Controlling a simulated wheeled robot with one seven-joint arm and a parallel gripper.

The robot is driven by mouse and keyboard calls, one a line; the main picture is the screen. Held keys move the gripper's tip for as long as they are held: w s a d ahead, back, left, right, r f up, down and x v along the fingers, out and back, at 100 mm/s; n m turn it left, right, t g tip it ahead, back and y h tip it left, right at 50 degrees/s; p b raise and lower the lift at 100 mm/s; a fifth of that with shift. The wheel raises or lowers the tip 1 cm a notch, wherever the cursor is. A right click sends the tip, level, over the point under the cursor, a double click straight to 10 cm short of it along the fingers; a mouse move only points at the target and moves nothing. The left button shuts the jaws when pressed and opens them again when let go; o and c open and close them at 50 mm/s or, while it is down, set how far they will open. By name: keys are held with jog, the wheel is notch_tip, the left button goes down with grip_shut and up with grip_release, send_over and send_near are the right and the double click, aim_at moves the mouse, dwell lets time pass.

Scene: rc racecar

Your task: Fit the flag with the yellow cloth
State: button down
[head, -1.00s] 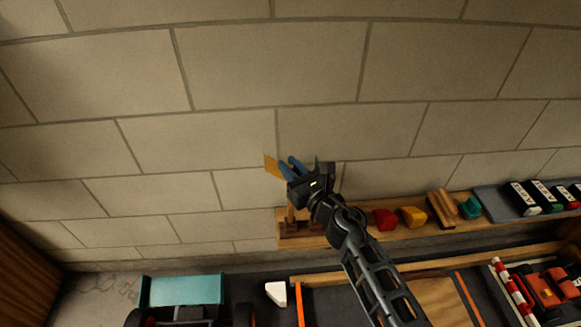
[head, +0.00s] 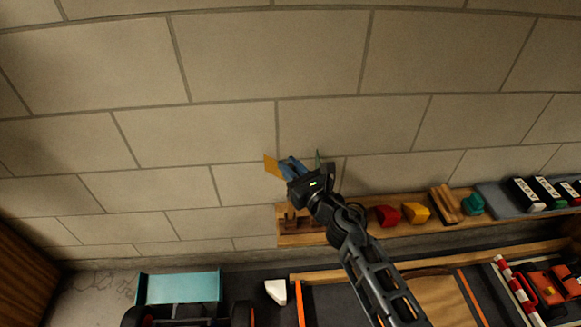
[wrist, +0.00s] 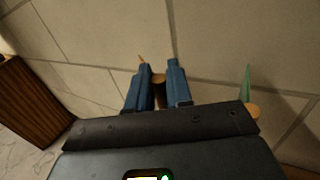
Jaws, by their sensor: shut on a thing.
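The flag with the yellow cloth (head: 271,166) is at my gripper's far side, in front of the block wall. My gripper (head: 291,167) has blue fingers and is shut on this flag, above the left end of the wooden shelf. In the wrist view, a brown round piece (wrist: 159,92) sits between the fingers (wrist: 158,82), and a thin orange edge of the cloth (wrist: 142,60) shows beyond them. A car with a teal rear wing (head: 180,288) stands at the lower left, cut off by the picture edge. Any flag mount on it is not visible.
A green flag (head: 318,158) stands just right of my gripper, also in the wrist view (wrist: 247,84). A white block (head: 276,291) and an orange-red car (head: 555,288) lie below.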

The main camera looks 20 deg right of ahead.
jog(key=shift+f+b, duration=0.85)
jog(key=shift+f, duration=0.05)
jog(key=c, duration=0.9)
grip_release()
jog(key=shift+c, duration=0.2)
jog(key=s+d, duration=0.1)
jog(key=s, duration=0.6)
jog(key=shift+s+d+p, duration=0.15)
jog(key=shift+s+p, duration=0.2)
